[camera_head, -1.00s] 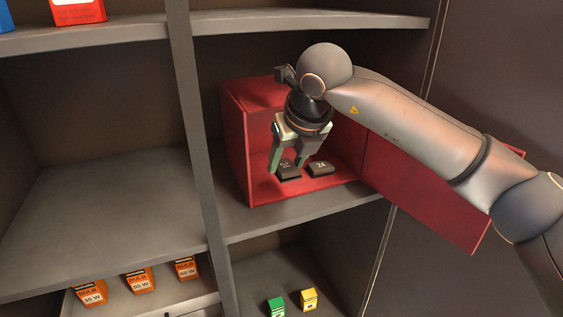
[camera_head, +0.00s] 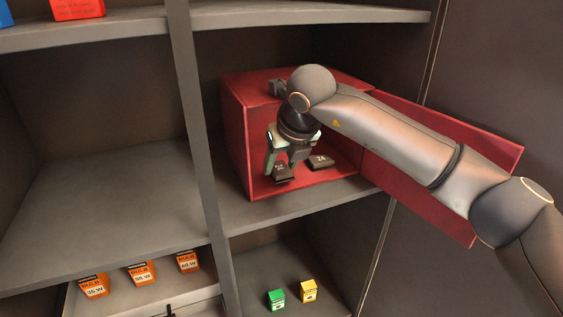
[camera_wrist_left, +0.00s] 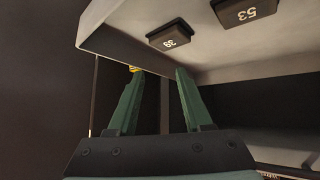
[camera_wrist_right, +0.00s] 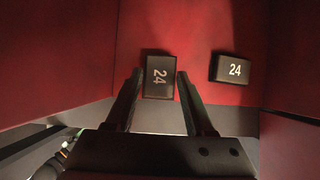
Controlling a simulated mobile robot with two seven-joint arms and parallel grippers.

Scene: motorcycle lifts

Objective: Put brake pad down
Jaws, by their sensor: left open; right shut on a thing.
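My right gripper (camera_head: 281,170) is inside the red box with its fingers shut on a dark brake pad (camera_head: 283,174). In the right wrist view this pad (camera_wrist_right: 159,77) reads 24 and sits between the fingertips (camera_wrist_right: 158,76), close over the red floor; I cannot tell whether it touches it. A second brake pad (camera_head: 319,162), also marked 24, lies on the box floor to its right, apart from it; it also shows in the right wrist view (camera_wrist_right: 231,69). My left gripper (camera_wrist_left: 157,75) is open and empty, seen only in the left wrist view.
The open red box (camera_head: 234,140) stands on a grey shelf (camera_head: 235,220), its door swung out right. Pads marked 39 (camera_wrist_left: 169,36) and 53 (camera_wrist_left: 243,11) show in the left wrist view. Orange bulb boxes (camera_head: 140,273) and green (camera_head: 276,299) and yellow (camera_head: 308,291) boxes are below. The left shelf is clear.

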